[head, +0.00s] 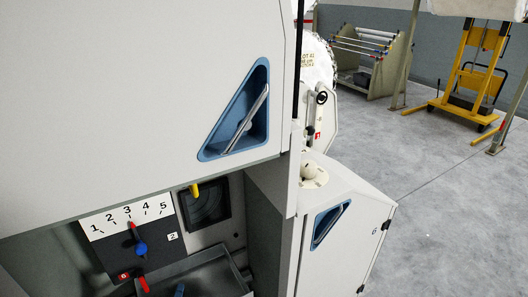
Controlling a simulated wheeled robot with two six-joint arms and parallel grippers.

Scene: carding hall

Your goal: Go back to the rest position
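Neither of my grippers shows in the head view, so I cannot see whether they are open or shut. No part of my arms is clearly visible. A large pale machine cabinet (120,90) fills the left of the view, close in front of me. It has a triangular blue recessed handle (238,112) with a metal bar.
Below the cabinet, an open bay holds a 1-to-5 scale plate (127,214), a blue knob (141,248) and a grey tray (195,278). A lower cabinet (345,225) stands to the right. Grey floor (440,200) is clear there; a yellow lift truck (475,75) stands far back.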

